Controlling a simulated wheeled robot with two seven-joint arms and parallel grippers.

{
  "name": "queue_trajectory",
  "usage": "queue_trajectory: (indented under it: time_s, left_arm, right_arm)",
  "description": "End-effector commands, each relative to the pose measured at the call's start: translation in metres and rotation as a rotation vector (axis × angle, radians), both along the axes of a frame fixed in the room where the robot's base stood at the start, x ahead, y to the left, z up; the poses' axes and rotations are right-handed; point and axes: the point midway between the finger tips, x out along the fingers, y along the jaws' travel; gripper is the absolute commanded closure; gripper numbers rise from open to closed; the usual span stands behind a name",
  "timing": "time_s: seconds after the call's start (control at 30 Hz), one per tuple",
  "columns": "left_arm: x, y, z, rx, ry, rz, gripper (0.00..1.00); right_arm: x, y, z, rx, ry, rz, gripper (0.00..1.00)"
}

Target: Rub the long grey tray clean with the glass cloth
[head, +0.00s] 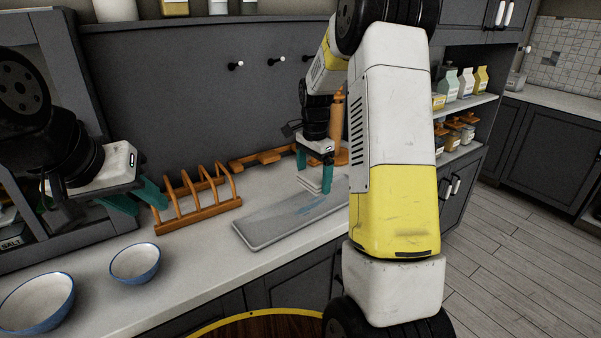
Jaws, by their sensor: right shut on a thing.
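The long grey tray (265,232) lies flat on the light counter, its right end hidden behind my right arm. A blue smear (318,204) marks its surface. My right gripper (314,181) points down over the tray's far side. It is shut on the pale folded glass cloth (311,184), which shows between and beside the teal fingers. I cannot tell whether the cloth touches the tray. My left gripper (137,200) is at the left, its teal fingers apart and empty, left of the wooden rack.
A wooden toast rack (196,202) stands left of the tray. Two blue-rimmed bowls, a small one (135,263) and a larger one (36,303), are at the front left. A wooden item (268,157) lies behind. Bare counter (190,262) lies between small bowl and tray.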

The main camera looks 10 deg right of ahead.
Motion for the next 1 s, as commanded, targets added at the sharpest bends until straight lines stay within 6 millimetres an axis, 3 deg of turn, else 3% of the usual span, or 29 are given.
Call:
queue_trajectory:
  time_s: [0.67,1.0]
  left_arm:
    - [0.0,0.0,0.0,0.0,0.0,0.0,0.64]
    - [0.0,0.0,0.0,0.0,0.0,0.0,0.64]
  right_arm:
    - [0.002,-0.006,0.01,-0.001,0.001,0.001,0.42]
    - [0.002,-0.007,-0.024,-0.001,0.004,0.0,0.42]
